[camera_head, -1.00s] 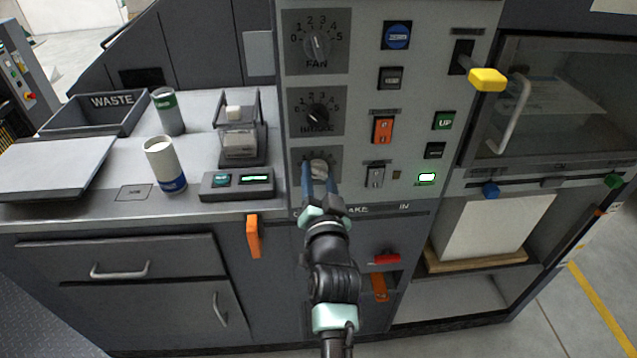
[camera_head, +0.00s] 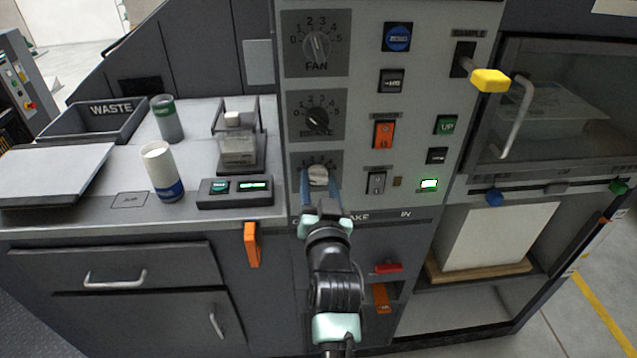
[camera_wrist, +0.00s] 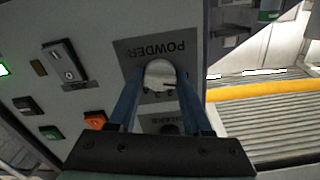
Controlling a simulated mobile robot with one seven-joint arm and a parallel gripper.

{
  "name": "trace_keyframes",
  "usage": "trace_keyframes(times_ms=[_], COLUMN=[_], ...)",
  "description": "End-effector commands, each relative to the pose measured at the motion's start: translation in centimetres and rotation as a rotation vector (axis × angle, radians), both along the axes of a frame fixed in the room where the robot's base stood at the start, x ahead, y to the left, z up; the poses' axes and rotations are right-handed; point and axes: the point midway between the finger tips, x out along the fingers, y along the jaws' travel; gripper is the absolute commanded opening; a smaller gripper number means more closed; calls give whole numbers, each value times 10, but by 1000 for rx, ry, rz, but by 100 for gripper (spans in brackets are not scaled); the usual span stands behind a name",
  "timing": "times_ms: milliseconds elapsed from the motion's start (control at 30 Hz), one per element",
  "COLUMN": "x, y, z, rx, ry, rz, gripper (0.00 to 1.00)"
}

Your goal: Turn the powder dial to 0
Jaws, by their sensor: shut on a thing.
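The powder dial (camera_head: 318,175) is the lowest of three dials on the grey panel, below the fan dial (camera_head: 316,45) and a middle dial (camera_head: 317,118). My gripper (camera_head: 319,186) is shut on its pale round knob. In the wrist view the knob (camera_wrist: 159,73) sits between the two blue fingers, under the upside-down label POWDER. My fingers and wrist hide much of the dial's scale, so I cannot read where it points.
An orange rocker switch (camera_head: 383,134) and a grey toggle (camera_head: 376,183) sit right of the dials. A yellow-knobbed lever (camera_head: 490,80) juts out at upper right. An orange handle (camera_head: 251,244) hangs at the counter edge, below a small display unit (camera_head: 236,192).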

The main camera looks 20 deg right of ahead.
Motion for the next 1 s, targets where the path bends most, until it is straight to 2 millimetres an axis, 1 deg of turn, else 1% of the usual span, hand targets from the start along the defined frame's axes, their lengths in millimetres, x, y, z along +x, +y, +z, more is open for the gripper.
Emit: trace_keyframes(times_ms=[67, 100, 233, 533, 667, 767, 1000], x=[0, 0, 0, -1, -8, -20, -63], y=[0, 0, 0, 0, 2, 5, 19], z=[0, 0, 0, 0, -1, -1, -2], rx=[-3, -3, -2, 0, 0, -1, -1], ry=[2, 2, 1, 0, 1, 1, 1], rz=[-1, -1, 0, 0, -1, -1, 0], gripper=[0, 56, 79, 79, 79, 79, 79])
